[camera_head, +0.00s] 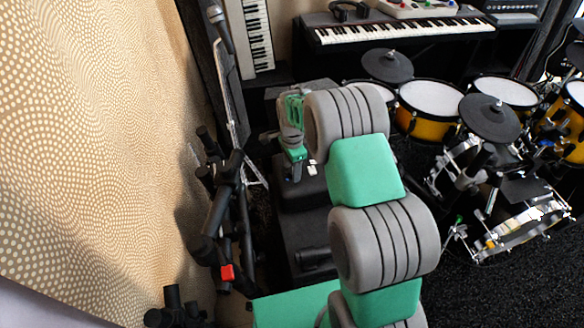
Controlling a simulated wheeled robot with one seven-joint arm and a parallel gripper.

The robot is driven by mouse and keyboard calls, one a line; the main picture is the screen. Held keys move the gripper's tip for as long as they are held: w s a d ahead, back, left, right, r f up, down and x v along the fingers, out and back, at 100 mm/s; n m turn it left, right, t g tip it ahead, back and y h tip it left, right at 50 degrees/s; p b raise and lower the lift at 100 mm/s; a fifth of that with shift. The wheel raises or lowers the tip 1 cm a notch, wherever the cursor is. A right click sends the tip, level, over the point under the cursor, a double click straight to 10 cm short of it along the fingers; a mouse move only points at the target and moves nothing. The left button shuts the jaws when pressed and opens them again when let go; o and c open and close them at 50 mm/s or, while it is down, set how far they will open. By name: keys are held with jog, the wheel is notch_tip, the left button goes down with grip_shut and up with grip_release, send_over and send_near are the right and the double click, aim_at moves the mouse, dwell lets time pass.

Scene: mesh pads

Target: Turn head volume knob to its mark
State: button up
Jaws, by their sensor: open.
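My gripper (297,174) is near the middle of the head camera view, pointing down over a black box (297,195) that looks like an amplifier head on a cabinet. Its dark fingers are small in the picture and read as open, with nothing seen between them. A small white piece shows just right of the fingers. I cannot make out the volume knob or its mark; they are too small or hidden by my gripper and arm. I cannot tell whether the fingers touch the box.
Black stands (218,215) with a red part rise close on the left, before a patterned wall (90,150). A drum kit (430,110) stands on the right. A keyboard (400,32) is at the back. Dark carpet (500,285) is clear at lower right.

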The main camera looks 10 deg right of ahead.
notch_tip(320, 180, up, 8)
jog(key=shift+f+p, duration=0.1)
jog(key=shift+p, duration=0.3)
